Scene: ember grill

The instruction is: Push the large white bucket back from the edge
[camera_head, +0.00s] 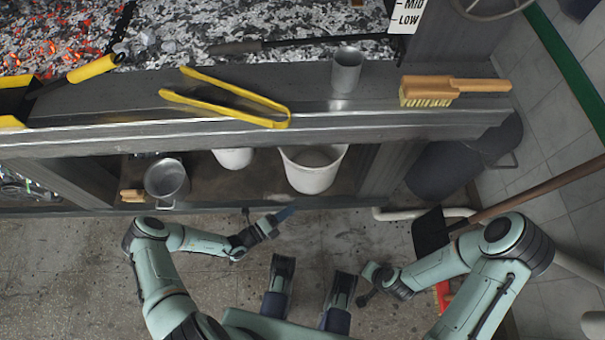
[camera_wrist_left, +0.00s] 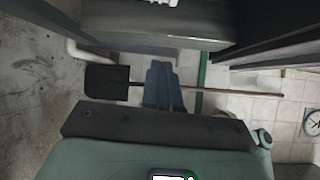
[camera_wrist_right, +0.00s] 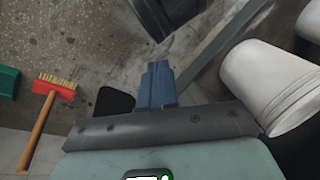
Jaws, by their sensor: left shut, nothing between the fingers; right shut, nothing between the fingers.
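The large white bucket (camera_head: 313,170) stands on the lower shelf under the grill, close to the shelf's front edge. My left gripper (camera_head: 285,213) is shut and empty in front of the shelf, just below and left of the bucket and apart from it. Its blue fingers (camera_wrist_left: 162,80) also show shut in the left wrist view, where the bucket does not appear. My right gripper (camera_wrist_right: 157,78) is shut and empty in the right wrist view; its arm is low at the right in the head view. A white bucket (camera_wrist_right: 268,82) is in the right wrist view; I cannot tell which one.
A smaller white bucket (camera_head: 233,159) and a metal pot (camera_head: 167,180) stand left of the large bucket. A black shovel (camera_head: 430,232) leans at the right.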

